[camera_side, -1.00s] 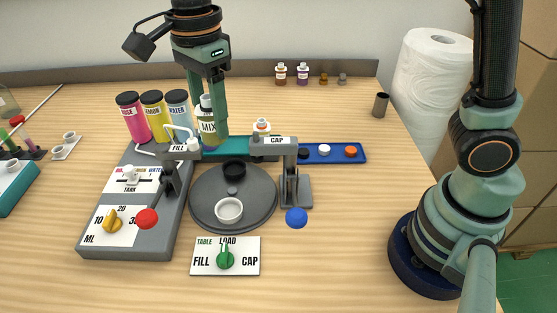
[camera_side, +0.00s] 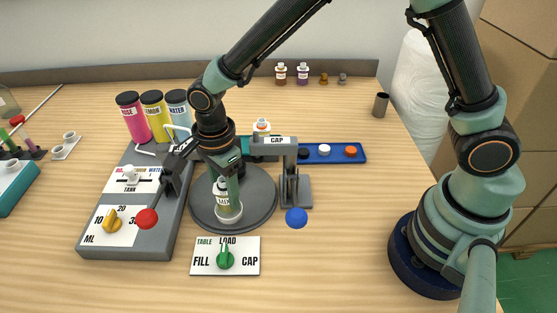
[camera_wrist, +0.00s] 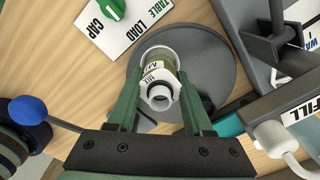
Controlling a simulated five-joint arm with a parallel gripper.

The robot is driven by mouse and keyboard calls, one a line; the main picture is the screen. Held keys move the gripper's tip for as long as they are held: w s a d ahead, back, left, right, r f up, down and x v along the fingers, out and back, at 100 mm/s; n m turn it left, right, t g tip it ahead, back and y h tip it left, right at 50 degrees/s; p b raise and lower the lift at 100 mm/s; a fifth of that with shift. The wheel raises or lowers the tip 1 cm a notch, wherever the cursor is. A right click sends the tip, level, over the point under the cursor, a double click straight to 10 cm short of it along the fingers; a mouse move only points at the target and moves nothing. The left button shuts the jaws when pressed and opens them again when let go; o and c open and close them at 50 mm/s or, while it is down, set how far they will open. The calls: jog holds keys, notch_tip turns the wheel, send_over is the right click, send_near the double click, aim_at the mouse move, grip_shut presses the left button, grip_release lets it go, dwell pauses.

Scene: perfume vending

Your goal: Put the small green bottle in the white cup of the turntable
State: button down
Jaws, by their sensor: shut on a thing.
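The small green bottle (camera_side: 224,204) has a white neck and a white label and stands about upright. My gripper (camera_side: 228,190) is shut on it, one finger on each side, as the wrist view (camera_wrist: 158,80) also shows. The bottle's base is at the white cup (camera_side: 237,215) on the front of the grey turntable (camera_side: 260,205). In the wrist view the cup's rim (camera_wrist: 146,52) shows around the bottle's far end. The base is hidden, so I cannot tell whether it touches the cup's floor. The turntable's black cup is mostly hidden behind my gripper.
Clear table lies front right.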

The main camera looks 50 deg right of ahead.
jog(key=shift+f, duration=1)
jog(key=shift+c, duration=1.5)
grip_release()
jog(key=shift+f, duration=0.15)
